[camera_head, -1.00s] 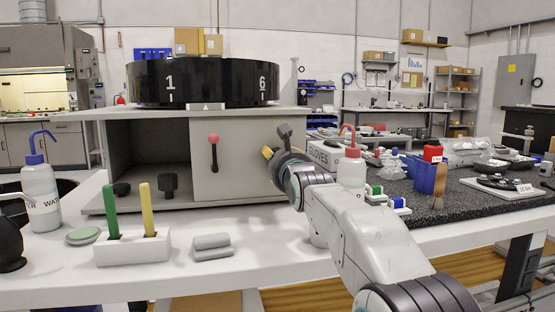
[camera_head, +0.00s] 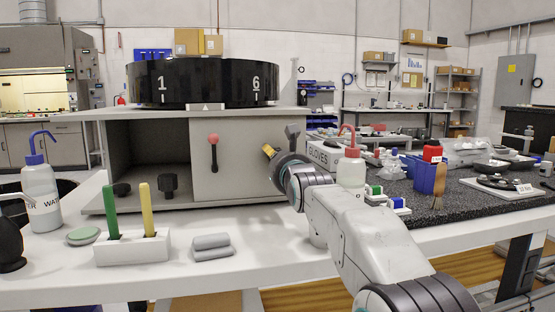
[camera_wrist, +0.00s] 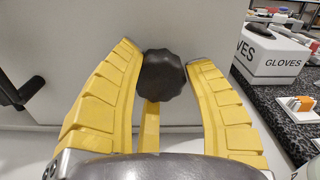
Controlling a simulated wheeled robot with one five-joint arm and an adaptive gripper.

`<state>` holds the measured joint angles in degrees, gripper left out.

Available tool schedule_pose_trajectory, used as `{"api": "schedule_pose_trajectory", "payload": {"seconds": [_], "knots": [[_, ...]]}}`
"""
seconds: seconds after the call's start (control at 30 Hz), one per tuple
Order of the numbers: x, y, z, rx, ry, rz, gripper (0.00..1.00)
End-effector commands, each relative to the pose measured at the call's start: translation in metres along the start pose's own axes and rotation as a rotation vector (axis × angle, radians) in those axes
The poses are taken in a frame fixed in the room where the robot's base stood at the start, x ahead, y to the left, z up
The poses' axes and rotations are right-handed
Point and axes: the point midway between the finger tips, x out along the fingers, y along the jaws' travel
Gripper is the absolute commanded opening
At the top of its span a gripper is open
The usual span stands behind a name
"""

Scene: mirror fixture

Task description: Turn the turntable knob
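The black lobed turntable knob (camera_wrist: 161,77) sits on the grey cabinet face in the wrist view. In the head view my gripper (camera_head: 280,142) is at the right part of the cabinet front, and the knob cannot be made out clearly there. The black turntable (camera_head: 208,82), marked 1 and 6, stands on the cabinet. A white pointer plate (camera_head: 207,106) below it lies between the two numbers.
A red-balled lever (camera_head: 214,152) is left of my gripper on the cabinet front; its dark handle (camera_wrist: 22,92) shows in the wrist view. A gloves box (camera_head: 324,154) and red-capped bottle (camera_head: 351,170) stand close on the right. A pen holder (camera_head: 132,248) stands in front.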

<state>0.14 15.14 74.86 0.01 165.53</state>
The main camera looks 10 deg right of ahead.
Motion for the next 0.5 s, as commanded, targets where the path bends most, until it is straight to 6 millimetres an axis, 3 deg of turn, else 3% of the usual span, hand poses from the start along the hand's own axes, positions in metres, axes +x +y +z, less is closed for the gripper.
{"api": "schedule_pose_trajectory", "payload": {"seconds": [0.03, 0.27, 0.5], "knots": [[0.0017, 0.0002, -0.0079, -0.001, 0.016, 0.001, 0.49], [0.001, 0.0007, -0.0044, -0.001, 0.009, 0.002, 0.68], [0.0001, 0.0009, -0.0014, -0.001, 0.003, 0.002, 0.68]]}}
